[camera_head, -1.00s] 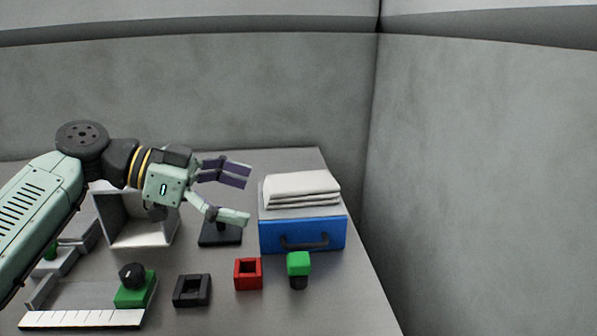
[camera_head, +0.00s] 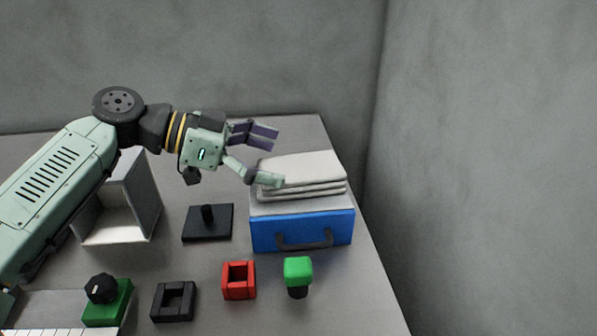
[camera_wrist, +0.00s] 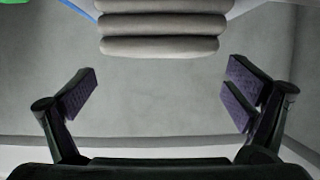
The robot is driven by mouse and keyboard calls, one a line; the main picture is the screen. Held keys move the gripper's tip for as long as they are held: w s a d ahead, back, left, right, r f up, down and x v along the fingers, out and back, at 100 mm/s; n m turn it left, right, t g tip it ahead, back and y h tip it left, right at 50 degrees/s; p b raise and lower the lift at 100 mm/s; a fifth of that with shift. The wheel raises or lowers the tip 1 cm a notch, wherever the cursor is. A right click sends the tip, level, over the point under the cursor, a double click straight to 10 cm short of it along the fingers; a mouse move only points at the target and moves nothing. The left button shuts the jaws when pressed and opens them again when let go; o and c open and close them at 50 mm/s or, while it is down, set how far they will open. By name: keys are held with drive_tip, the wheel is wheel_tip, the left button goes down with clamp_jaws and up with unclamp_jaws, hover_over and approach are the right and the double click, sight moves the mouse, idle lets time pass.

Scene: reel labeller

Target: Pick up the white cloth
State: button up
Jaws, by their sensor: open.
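The white cloth (camera_head: 312,172) is a folded stack of several layers lying on top of a blue drawer box (camera_head: 275,232) with a dark handle. It also shows at the top of the wrist view (camera_wrist: 160,38), ahead of the fingers. My gripper (camera_head: 266,156) is open at the left side of the cloth, with nothing between its fingers. In the head view its nearer finger overlaps the cloth's left edge; I cannot tell if it touches. In the wrist view the fingers (camera_wrist: 160,95) stand wide apart and the cloth lies beyond them.
In front of the box stand a green-capped piece (camera_head: 298,272), a red square holder (camera_head: 239,280) and a black square holder (camera_head: 174,301). A black plate with a peg (camera_head: 208,224) and an open grey bin (camera_head: 121,212) are left. Walls stand behind and right.

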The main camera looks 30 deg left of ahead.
sight(296, 166)
drive_tip(key=p+x, duration=0.1)
drive_tip(key=x, duration=0.4)
drive_tip(key=shift+a+f, duration=0.1)
drive_tip(key=shift+f, duration=0.1)
drive_tip(key=shift+c, duration=0.2)
drive_tip(key=c, duration=1.2)
